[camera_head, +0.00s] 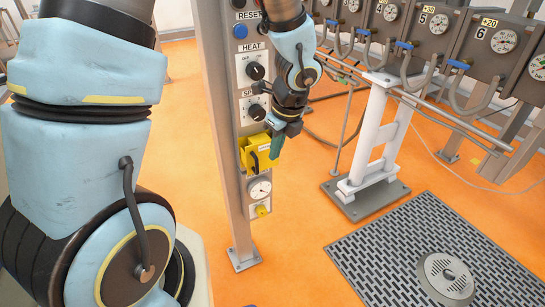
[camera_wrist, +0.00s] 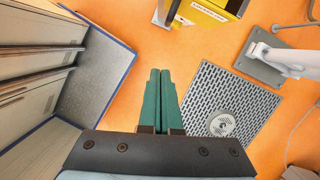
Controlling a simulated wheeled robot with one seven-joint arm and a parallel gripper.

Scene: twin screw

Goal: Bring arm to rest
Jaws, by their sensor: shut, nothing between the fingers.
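My gripper (camera_head: 277,142) hangs at the end of my blue and black arm, in front of the control post in the head view. Its green fingers point down and are close together. The wrist view shows the two green fingers (camera_wrist: 160,98) side by side, touching, with nothing between them. In the head view the fingers overlap the right side of a yellow box (camera_head: 246,152) on the post. I cannot tell from this view whether they touch it. In the wrist view the yellow box (camera_wrist: 205,15) is at the top, apart from the fingers.
The control post (camera_head: 232,215) carries knobs labelled HEAT, a blue button and a gauge (camera_head: 260,189). A white pipe stand (camera_head: 372,130) and a row of gauge boxes (camera_head: 430,30) are on the right. A floor grate (camera_head: 385,240) lies front right. Grey cabinets (camera_wrist: 30,75) stand left in the wrist view. Orange floor is open.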

